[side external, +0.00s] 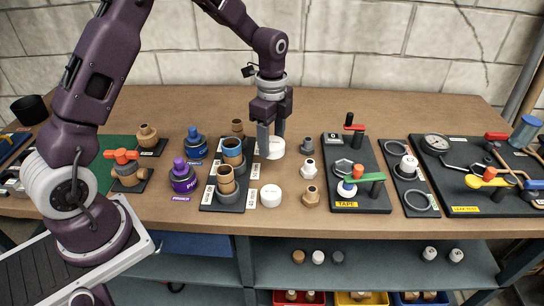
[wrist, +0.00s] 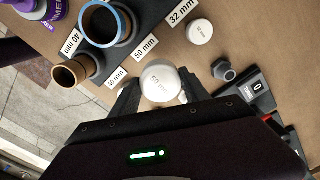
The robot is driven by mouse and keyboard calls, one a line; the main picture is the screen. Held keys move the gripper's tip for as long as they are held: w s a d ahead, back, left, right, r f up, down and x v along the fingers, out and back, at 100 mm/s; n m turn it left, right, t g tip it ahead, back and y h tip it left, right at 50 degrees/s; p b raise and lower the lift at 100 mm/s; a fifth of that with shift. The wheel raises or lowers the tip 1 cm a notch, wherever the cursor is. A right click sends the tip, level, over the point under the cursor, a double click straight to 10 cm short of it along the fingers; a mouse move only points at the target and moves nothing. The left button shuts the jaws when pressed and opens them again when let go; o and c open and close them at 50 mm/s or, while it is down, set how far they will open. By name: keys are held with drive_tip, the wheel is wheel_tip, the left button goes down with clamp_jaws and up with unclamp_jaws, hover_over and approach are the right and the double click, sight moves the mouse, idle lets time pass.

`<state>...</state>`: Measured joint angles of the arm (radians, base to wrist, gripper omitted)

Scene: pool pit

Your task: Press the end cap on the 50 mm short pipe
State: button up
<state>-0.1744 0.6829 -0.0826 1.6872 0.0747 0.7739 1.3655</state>
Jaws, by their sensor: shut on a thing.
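My gripper (side external: 271,144) points down with its fingers on either side of a white end cap (side external: 275,150). The wrist view shows this cap (wrist: 160,80) gripped between both fingers, its printed top facing up. It is at or near the bench top; I cannot tell whether it touches. The blue-rimmed pipe (side external: 233,152) stands upright in the dark rack left of the cap, its open end up. In the wrist view this pipe (wrist: 108,22) is beside the 50 mm label (wrist: 145,47).
A second white cap (side external: 271,196) lies nearer the front edge. Grey, white and brown fittings (side external: 308,168) stand right of the caps. A tool board (side external: 357,195) lies further right.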

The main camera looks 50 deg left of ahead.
drive_tip(key=r, duration=0.2)
drive_tip(key=a+r, duration=0.1)
drive_tip(key=shift+s+r, duration=0.25)
drive_tip(key=shift+s, duration=0.05)
drive_tip(key=s+a+r, duration=0.6)
drive_tip(key=s, duration=0.1)
drive_tip(key=shift+a+f, duration=0.2)
drive_tip(key=shift+f, duration=3)
drive_tip(key=shift+w+f, duration=0.1)
drive_tip(key=shift+f, duration=0.1)
